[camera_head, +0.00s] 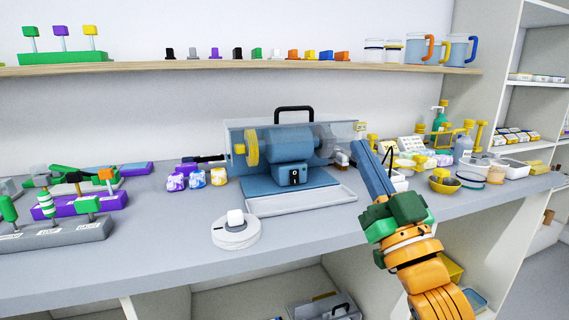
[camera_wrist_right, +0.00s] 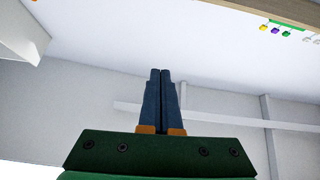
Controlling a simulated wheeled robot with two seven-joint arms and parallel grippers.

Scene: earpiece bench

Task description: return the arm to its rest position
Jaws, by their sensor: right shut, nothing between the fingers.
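My right arm (camera_head: 412,250) comes in from the lower right in the head view. Its right gripper (camera_head: 362,150) has long blue fingers pointing up and away, in front of the bench's right half and just right of the blue polishing machine (camera_head: 290,150). In the right wrist view the two fingers (camera_wrist_right: 161,75) lie together, shut and empty, with only wall and shelf edges beyond them. My left gripper is in neither view.
The grey bench (camera_head: 160,245) carries a round white holder (camera_head: 236,232), tool racks (camera_head: 60,230) at left and bowls (camera_head: 444,182) with bottles at right. A wall shelf (camera_head: 200,66) runs above. The bench front is clear between the racks and the white holder.

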